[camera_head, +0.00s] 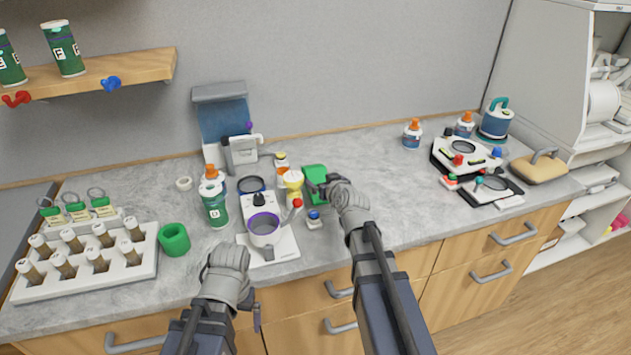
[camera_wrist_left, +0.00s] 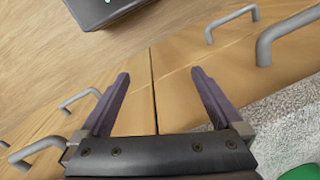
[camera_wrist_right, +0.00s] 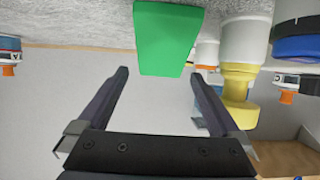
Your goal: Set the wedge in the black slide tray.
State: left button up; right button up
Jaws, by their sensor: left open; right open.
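The green wedge (camera_head: 315,174) stands on the counter right of the yellow-topped bottle. In the right wrist view the wedge (camera_wrist_right: 168,38) is ahead of the jaws, centred between the lines of the fingers. My right gripper (camera_head: 320,188) is open and empty at the wedge's near right side; whether it touches cannot be told. It also shows in the right wrist view (camera_wrist_right: 158,73). A flat black tray (camera_head: 490,190), which looks like the slide tray, lies on the right of the counter. My left gripper (camera_wrist_left: 160,85) is open and empty, in front of the drawers.
A white stand with a purple-rimmed cup (camera_head: 264,230) and a small blue-topped piece (camera_head: 314,218) are near the right arm. The counter between wedge and tray (camera_head: 385,185) is mostly clear.

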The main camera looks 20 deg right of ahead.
aim_at(317, 174)
jog(key=shift+b+x, duration=0.95)
jog(key=shift+x, duration=2.5)
jog(key=shift+a+r, duration=0.1)
jog(key=shift+r, duration=0.1)
jog(key=c, duration=1.1)
jog(key=shift+r, duration=0.1)
notch_tip(317, 174, up, 10)
jog(key=p, duration=1)
